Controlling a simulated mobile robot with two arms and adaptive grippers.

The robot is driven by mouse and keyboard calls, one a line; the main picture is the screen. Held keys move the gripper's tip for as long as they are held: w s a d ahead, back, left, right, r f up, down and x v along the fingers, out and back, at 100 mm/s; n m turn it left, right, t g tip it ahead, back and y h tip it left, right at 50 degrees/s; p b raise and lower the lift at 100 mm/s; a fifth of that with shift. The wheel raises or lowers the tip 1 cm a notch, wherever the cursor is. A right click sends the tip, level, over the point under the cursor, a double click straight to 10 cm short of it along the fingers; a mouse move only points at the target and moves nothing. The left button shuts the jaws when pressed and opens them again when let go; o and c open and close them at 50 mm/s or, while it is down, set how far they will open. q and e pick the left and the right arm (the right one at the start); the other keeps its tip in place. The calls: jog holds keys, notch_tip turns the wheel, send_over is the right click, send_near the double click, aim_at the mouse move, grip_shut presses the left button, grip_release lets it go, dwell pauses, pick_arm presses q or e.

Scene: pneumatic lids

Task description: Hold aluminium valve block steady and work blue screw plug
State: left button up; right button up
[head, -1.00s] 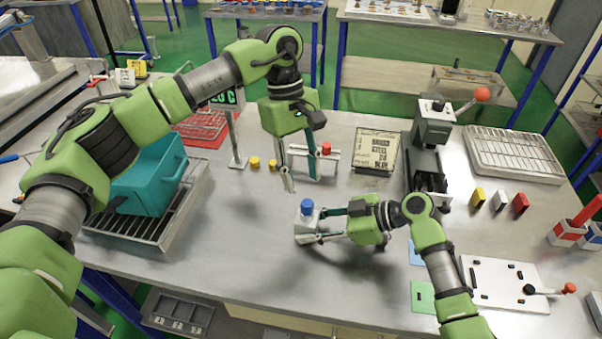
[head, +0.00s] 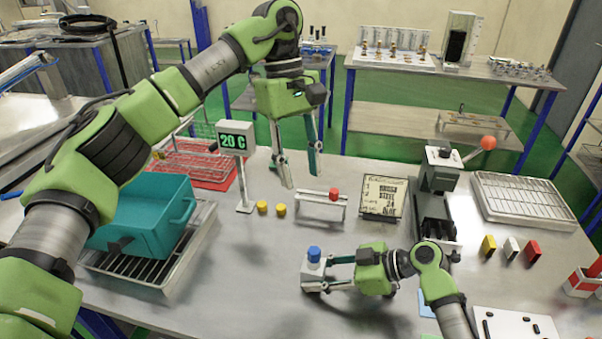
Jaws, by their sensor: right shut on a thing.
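The aluminium valve block (head: 312,271) stands on the steel bench at the lower middle of the head view. The blue screw plug (head: 314,254) sits upright on top of it. My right gripper (head: 328,273) comes from the right and is shut on the valve block, low over the bench. My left gripper (head: 302,178) hangs in the air above and behind the block, fingers pointing down. Its fingers are apart with nothing between them.
A small white stand with a red plug (head: 333,194) and two yellow caps (head: 271,209) are behind the block. A 20 C display (head: 236,142) and teal box (head: 147,222) stand left. A written board (head: 384,197) and lever press (head: 437,190) stand right. Bench around the block is clear.

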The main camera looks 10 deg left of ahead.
jog(key=shift+f, duration=0.1)
jog(key=o, duration=1.1)
jog(key=shift+d, duration=0.1)
